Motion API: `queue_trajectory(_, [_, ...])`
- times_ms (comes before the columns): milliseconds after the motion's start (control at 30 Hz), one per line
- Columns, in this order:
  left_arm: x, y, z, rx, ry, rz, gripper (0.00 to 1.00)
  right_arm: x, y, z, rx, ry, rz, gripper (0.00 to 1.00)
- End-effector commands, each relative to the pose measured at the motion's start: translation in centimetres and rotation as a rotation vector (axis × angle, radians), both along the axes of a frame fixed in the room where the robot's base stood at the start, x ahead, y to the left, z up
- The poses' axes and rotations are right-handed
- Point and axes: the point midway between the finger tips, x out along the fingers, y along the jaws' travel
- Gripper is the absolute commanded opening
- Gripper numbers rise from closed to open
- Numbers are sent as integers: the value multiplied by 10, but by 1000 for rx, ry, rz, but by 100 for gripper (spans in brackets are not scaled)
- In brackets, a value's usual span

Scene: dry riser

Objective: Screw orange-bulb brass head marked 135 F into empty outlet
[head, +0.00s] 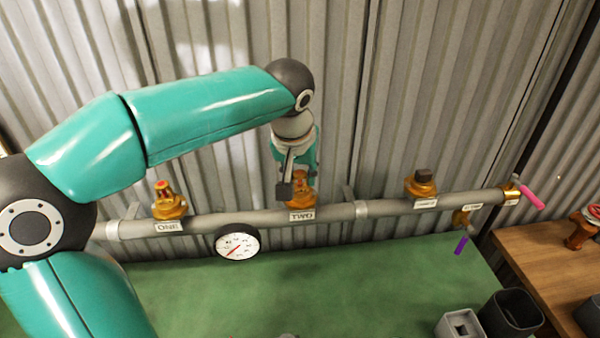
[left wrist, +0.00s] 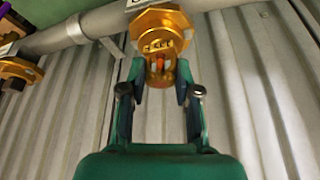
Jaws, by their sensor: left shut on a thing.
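A brass head with an orange bulb (left wrist: 158,66) shows between my left fingers in the left wrist view; its marking is too small to read. My left gripper (left wrist: 158,84) is shut on it. The head lines up with the hexagonal brass outlet (left wrist: 160,28) on the pipe and appears to meet it; I cannot tell how deep the thread is engaged. In the head view my left gripper (head: 296,186) is over the outlet labelled TWO (head: 302,199), hiding most of the head. My right gripper is not in view.
A grey pipe (head: 260,220) runs across, with a gauge (head: 237,245) below it. Outlet ONE (head: 168,206) holds a red-bulb head. The right outlet (head: 421,186) has a dark top. Pink (head: 532,197) and purple (head: 461,245) handles are at right. The green bench (head: 330,290) is mostly clear.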

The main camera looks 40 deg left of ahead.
Motion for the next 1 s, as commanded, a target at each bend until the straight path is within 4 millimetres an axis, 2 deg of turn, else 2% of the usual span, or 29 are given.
queue_trajectory(333, [0,0,0,-2,0,-355,0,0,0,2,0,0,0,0])
queue_trajectory(833, [0,0,-1,-2,1,-432,0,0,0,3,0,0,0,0])
queue_trajectory(1000, [0,0,-1,-4,2,-576,0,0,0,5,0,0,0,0])
